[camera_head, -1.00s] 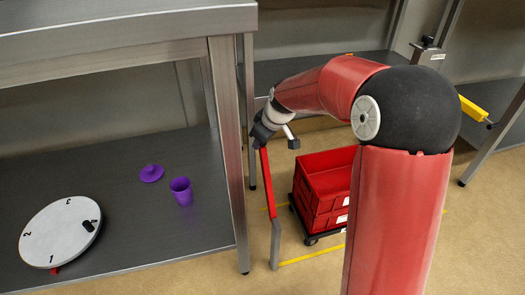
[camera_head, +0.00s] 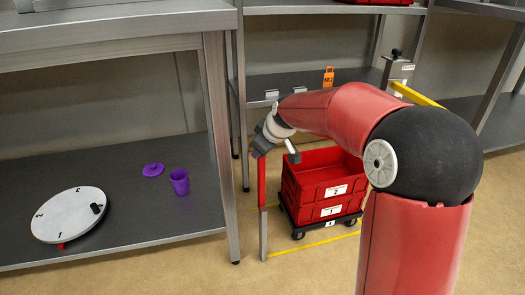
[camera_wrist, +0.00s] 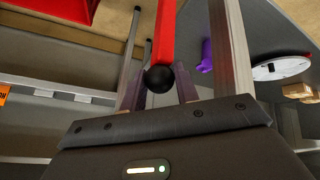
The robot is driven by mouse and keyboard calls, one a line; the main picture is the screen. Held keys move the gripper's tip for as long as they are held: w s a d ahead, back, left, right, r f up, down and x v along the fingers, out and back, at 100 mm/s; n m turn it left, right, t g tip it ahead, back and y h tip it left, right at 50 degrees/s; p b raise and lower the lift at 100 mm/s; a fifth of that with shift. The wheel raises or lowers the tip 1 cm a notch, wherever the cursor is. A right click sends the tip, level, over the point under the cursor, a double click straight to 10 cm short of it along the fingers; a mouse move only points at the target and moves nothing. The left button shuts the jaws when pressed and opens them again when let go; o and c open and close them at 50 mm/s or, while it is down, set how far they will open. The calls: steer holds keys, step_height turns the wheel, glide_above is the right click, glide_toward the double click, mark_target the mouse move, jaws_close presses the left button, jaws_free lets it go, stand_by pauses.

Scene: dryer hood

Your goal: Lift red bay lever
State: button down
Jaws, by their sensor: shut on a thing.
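The red bay lever (camera_head: 262,182) is a red bar standing nearly upright on a grey post (camera_head: 263,235), left of the red crates in the head view. My gripper (camera_head: 260,150) is at the lever's top end. In the wrist view the red bar (camera_wrist: 166,32) runs away from the camera and ends in a black ball knob (camera_wrist: 158,79). The fingers of my gripper (camera_wrist: 160,92) lie on either side of the knob, shut on it. The fingertips are partly hidden in the head view.
Red crates (camera_head: 328,172) stand on a dark dolly (camera_head: 325,226) inside yellow floor lines, right of the lever. A steel table leg (camera_head: 222,150) stands close on the left. A yellow bar (camera_head: 415,94) is at the back right.

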steer(key=shift+s+d+f, duration=0.2)
steer(key=shift+d+f, duration=0.2)
steer(key=shift+f, duration=0.25)
steer(key=c, duration=1.1)
jaws_free()
steer(key=shift+r, duration=0.1)
steer(key=shift+o, duration=0.2)
steer(key=shift+r, duration=0.15)
steer(key=shift+a+r, duration=0.1)
steer(key=shift+s+r, duration=0.1)
steer(key=shift+r, duration=0.2)
steer(key=p+v, duration=0.1)
steer(key=v, duration=0.6)
steer(key=s+d+r+m+h+p, duration=0.1)
steer(key=s+d+r+m+p, duration=0.1)
steer(key=s, duration=0.8)
steer(key=s+d+r+m+h+p, duration=0.1)
steer(key=s+d+r+m+p, duration=0.2)
steer(key=s, duration=0.7)
steer(key=s+d+r+m+h+p, duration=0.1)
steer(key=s+d+r+m+p, duration=0.2)
steer(key=s, duration=0.7)
steer(key=m+p, duration=0.1)
steer(key=p, duration=0.1)
steer(key=shift+s+d+r+m+g+p, duration=0.2)
steer(key=shift+s+d+m+g+p, duration=0.1)
steer(key=shift+s+m+g+p, duration=0.1)
